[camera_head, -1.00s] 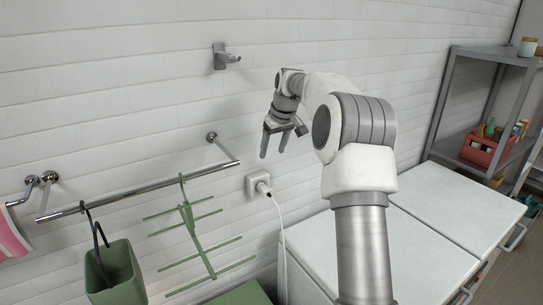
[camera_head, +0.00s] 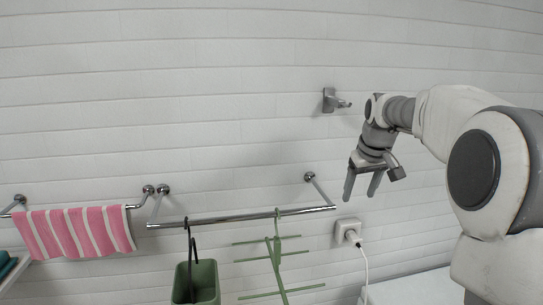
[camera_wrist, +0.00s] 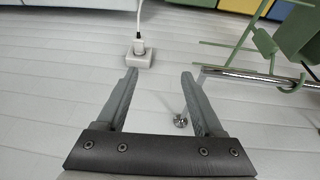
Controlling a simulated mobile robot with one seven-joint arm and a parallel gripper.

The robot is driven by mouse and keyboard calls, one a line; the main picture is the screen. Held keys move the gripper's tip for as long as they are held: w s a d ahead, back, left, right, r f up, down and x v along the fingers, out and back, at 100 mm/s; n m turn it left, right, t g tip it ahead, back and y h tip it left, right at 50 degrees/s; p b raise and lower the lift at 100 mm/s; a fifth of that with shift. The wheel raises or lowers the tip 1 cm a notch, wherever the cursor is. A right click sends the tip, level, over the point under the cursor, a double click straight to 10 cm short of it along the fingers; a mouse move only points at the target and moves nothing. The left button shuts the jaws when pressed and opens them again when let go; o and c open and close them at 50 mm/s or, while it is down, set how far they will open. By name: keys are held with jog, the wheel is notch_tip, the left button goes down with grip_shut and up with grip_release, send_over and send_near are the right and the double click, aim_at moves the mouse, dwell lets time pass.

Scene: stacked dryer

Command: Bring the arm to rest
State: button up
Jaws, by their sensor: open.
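My gripper (camera_head: 362,182) is at the right of the head view, in front of the white wall, with its fingers pointing down. It is open and nothing is between its fingers. In the wrist view my gripper (camera_wrist: 160,75) shows two grey fingers spread apart, with the wall behind them. It is clear of the rail and the outlet in the head view. My arm reaches in from the right edge and is bent.
A chrome rail (camera_head: 240,217) holds a green rack (camera_head: 276,262) and a green bin (camera_head: 197,282). A pink striped towel (camera_head: 75,232) hangs at left. A wall hook (camera_head: 334,101) and a plugged outlet (camera_head: 347,232) are near my gripper. A white top (camera_head: 415,289) lies below.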

jog(key=s+a+r+m, duration=0.1)
jog(key=s+a+r, duration=0.15)
jog(key=s, duration=0.65)
jog(key=s+a+r, duration=0.1)
jog(key=s+a, duration=0.2)
jog(key=s, duration=0.5)
jog(key=s+a+f, duration=0.1)
jog(key=s+f, duration=0.2)
jog(key=s, duration=0.5)
jog(key=s+a+f+m+t, duration=0.1)
jog(key=s+f, duration=0.3)
jog(key=s, duration=0.4)
jog(key=shift+s+a, duration=0.2)
jog(key=c, duration=0.3)
